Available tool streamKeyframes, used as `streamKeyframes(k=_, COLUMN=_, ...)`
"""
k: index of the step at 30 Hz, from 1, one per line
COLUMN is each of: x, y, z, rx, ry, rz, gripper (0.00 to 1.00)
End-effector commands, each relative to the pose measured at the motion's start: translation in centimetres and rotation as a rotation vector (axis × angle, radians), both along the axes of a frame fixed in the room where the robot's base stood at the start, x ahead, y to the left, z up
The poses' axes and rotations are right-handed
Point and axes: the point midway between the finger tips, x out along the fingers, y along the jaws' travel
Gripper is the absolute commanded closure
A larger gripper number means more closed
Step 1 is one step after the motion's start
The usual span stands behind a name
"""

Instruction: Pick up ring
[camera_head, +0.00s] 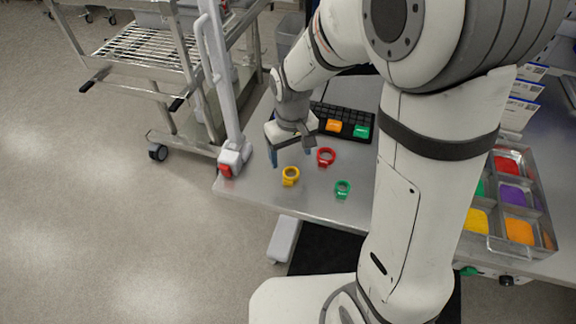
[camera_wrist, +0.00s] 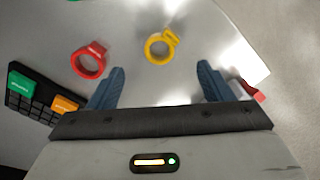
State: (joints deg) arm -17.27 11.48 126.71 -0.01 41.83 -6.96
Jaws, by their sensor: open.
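Three rings lie on the grey metal table (camera_head: 255,180). The yellow ring (camera_head: 290,176) is nearest the table's left part, the red ring (camera_head: 326,157) lies behind it to the right, and the green ring (camera_head: 343,188) lies to the front right. My gripper (camera_head: 291,155) is above the table, just behind the yellow ring, with nothing between its fingers. In the wrist view the open fingers (camera_wrist: 160,85) have the yellow ring (camera_wrist: 160,46) ahead between them and apart from them. The red ring (camera_wrist: 89,61) is to the left, outside the fingers.
A black rack (camera_head: 345,117) with an orange and a green block stands behind the rings. A metal tray (camera_head: 495,244) with coloured compartments is at the right. A light post (camera_head: 222,80) stands at the table's left edge, beside a wire-shelf cart (camera_head: 150,45).

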Motion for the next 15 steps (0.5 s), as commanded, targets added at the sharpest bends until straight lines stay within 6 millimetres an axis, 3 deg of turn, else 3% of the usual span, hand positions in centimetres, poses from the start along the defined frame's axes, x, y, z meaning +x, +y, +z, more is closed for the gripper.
streamKeyframes(k=15, x=-0.5, y=0.2, z=-6.3, rx=-0.001, ry=0.004, rz=0.001, gripper=0.27)
